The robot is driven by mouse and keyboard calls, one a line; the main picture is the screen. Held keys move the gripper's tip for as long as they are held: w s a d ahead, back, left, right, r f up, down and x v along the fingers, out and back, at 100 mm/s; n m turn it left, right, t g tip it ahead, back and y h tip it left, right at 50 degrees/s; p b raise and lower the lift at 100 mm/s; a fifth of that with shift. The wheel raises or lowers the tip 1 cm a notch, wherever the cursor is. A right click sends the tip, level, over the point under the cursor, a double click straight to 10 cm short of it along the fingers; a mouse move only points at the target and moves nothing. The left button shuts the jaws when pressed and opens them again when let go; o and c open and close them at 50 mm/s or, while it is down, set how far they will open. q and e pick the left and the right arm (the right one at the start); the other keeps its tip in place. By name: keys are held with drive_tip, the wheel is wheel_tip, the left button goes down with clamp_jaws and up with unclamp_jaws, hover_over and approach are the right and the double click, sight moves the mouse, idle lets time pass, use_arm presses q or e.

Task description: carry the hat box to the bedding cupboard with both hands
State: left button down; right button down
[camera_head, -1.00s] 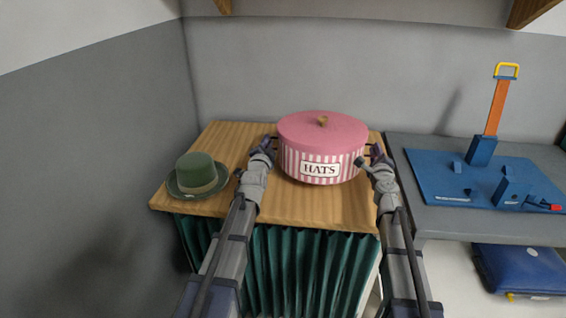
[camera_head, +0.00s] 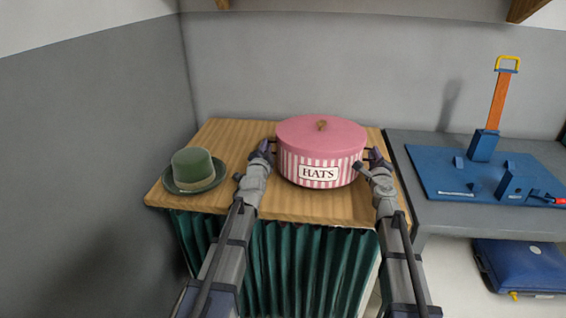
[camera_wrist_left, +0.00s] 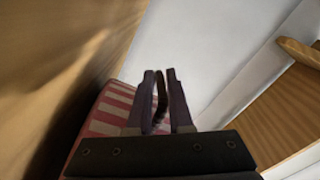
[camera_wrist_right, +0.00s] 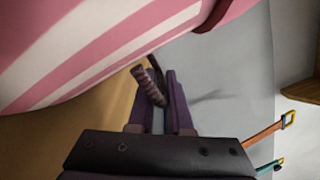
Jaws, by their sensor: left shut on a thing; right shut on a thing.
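The hat box (camera_head: 318,168) is round, with a pink lid, a wooden knob and pink-and-white stripes, and a label reads HATS. It is upright over the wooden cupboard top (camera_head: 230,140) with the green curtain; I cannot tell whether it touches the wood. My left gripper (camera_head: 268,150) is shut on the box's left handle, a dark bar between the fingers in the left wrist view (camera_wrist_left: 160,98). My right gripper (camera_head: 372,158) is shut on the right handle, a ridged dark grip in the right wrist view (camera_wrist_right: 150,88). The striped side fills the right wrist view's upper left (camera_wrist_right: 90,50).
A green hat (camera_head: 193,168) sits on the wooden top at the left, near the grey wall. At the right, a grey table (camera_head: 450,218) carries a blue board (camera_head: 430,172) with an orange lever (camera_head: 498,102). A blue case (camera_head: 520,265) lies below it.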

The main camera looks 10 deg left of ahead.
use_arm(q)
drive_tip(key=shift+d+f+b, duration=0.2)
drive_tip(key=shift+f+b, duration=0.25)
drive_tip(key=shift+f, duration=0.2)
use_arm(e)
drive_tip(key=shift+a+f, duration=0.25)
drive_tip(key=shift+f, duration=0.4)
use_arm(q)
drive_tip(key=c, duration=0.8)
unclamp_jaws()
drive_tip(key=shift+a+r, duration=0.1)
use_arm(e)
drive_tip(key=c, duration=0.8)
unclamp_jaws()
drive_tip(key=shift+d+r, duration=0.1)
drive_tip(key=shift+c, duration=0.2)
use_arm(q)
drive_tip(key=o, duration=0.4)
drive_tip(key=shift+a, duration=0.1)
use_arm(e)
drive_tip(key=shift+d, duration=0.15)
use_arm(q)
drive_tip(key=shift+o, duration=0.2)
drive_tip(key=s, duration=1.2)
